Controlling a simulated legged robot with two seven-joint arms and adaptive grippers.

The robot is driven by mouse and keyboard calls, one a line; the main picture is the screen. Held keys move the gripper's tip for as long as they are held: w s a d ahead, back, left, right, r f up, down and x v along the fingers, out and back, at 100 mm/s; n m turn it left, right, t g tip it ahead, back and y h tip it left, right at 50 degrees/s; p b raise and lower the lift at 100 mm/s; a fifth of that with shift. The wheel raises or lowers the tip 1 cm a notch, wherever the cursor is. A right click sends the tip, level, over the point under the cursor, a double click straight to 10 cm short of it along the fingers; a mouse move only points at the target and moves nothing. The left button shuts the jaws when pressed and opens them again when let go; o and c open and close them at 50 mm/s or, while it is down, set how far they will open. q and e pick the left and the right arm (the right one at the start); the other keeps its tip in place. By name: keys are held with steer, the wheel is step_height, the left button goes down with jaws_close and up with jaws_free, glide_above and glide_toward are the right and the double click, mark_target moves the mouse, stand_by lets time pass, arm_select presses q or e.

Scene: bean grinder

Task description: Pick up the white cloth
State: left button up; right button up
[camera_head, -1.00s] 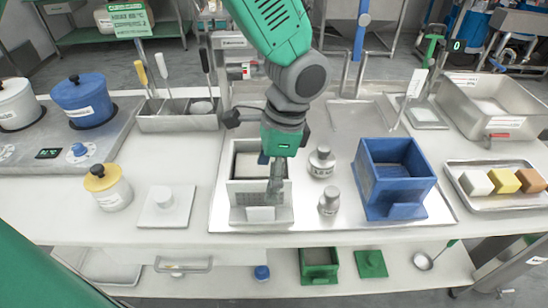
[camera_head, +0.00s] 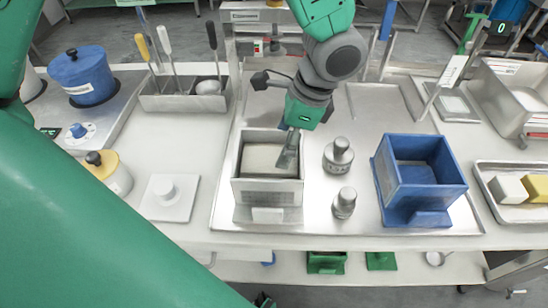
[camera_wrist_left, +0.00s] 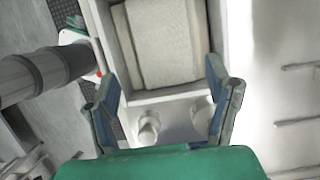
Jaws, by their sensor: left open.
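A pale, woven-looking cloth (camera_head: 268,159) lies inside a grey metal box (camera_head: 268,190) on the tray in the middle of the bench. In the left wrist view the cloth (camera_wrist_left: 165,42) fills most of the box, beyond my fingertips. My left gripper (camera_head: 288,152) hangs over the right side of the box, fingers pointing down. In the left wrist view it (camera_wrist_left: 165,97) is open and empty, its two fingers wide apart. I cannot tell whether a finger touches the cloth. My right gripper cannot be made out.
Two grey metal weights (camera_head: 338,156) (camera_head: 344,203) stand right of the box. A blue bin (camera_head: 420,178) stands further right on the tray. A white lid (camera_head: 170,208) and a yellow-topped jar (camera_head: 112,172) are on the left. The bench front between tray and lid is clear.

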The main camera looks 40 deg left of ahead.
mark_target(272, 160)
arm_select(q)
steer(key=shift+a+f, duration=0.4)
steer(key=shift+f, duration=0.25)
steer(key=x, duration=0.2)
steer(key=a+x, duration=0.1)
steer(key=x, duration=0.2)
steer(key=shift+w+r, duration=0.1)
steer(key=shift+r, duration=0.05)
steer(key=shift+d+b, duration=0.15)
steer(key=shift+b, duration=0.15)
steer(key=shift+d, duration=0.4)
steer(key=c, duration=0.8)
